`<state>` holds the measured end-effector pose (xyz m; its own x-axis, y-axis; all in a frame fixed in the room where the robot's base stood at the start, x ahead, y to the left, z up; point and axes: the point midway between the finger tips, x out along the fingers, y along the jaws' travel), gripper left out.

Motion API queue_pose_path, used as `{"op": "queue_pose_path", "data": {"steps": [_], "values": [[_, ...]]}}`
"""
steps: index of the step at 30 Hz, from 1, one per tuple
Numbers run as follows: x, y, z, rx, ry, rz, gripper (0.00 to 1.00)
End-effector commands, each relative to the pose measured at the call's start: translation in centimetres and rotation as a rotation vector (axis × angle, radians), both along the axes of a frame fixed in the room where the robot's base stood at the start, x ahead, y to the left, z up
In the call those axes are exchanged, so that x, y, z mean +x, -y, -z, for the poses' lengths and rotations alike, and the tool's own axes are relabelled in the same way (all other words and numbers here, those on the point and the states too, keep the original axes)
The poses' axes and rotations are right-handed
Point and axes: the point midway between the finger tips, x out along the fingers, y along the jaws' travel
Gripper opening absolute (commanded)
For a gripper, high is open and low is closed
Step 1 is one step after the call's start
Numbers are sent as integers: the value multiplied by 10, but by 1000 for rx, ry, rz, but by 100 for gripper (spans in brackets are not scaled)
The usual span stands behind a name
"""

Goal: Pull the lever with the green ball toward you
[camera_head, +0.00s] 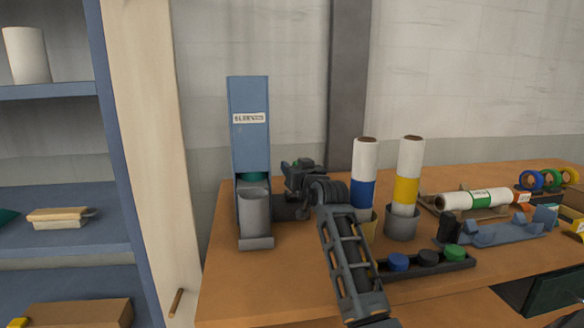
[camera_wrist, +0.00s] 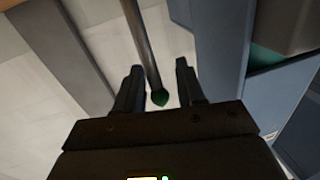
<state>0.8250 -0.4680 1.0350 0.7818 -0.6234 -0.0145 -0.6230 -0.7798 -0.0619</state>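In the wrist view, a dark green ball (camera_wrist: 160,97) sits on the end of a grey lever rod (camera_wrist: 143,38). The ball lies between the two fingers of my gripper (camera_wrist: 160,67), with a visible gap on both sides. The fingers are apart and hold nothing. In the head view, my gripper (camera_head: 292,178) is just right of a tall blue machine (camera_head: 250,98) with a white label. The lever is mostly hidden there behind my gripper and wrist; a small dark green patch shows near the wrist, but I cannot tell if it is the ball.
A grey cup (camera_head: 254,212) stands at the machine's foot. White rolls with blue (camera_head: 365,158) and yellow (camera_head: 410,157) bands stand right of my arm. A black strip with blue, black and green caps (camera_head: 428,264) lies nearer. The wooden table (camera_head: 222,285) is bare at front left.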

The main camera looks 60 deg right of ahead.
Motion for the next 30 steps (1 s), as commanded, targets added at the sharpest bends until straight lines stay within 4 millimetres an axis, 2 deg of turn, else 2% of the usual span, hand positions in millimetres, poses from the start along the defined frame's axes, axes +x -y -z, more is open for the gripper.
{"op": "queue_pose_path", "data": {"steps": [6,12,30], "values": [[-28,-23,0,-3,2,-1,39],[-47,-40,-2,-3,4,-3,39],[-52,-44,-3,-2,5,-3,39]]}}
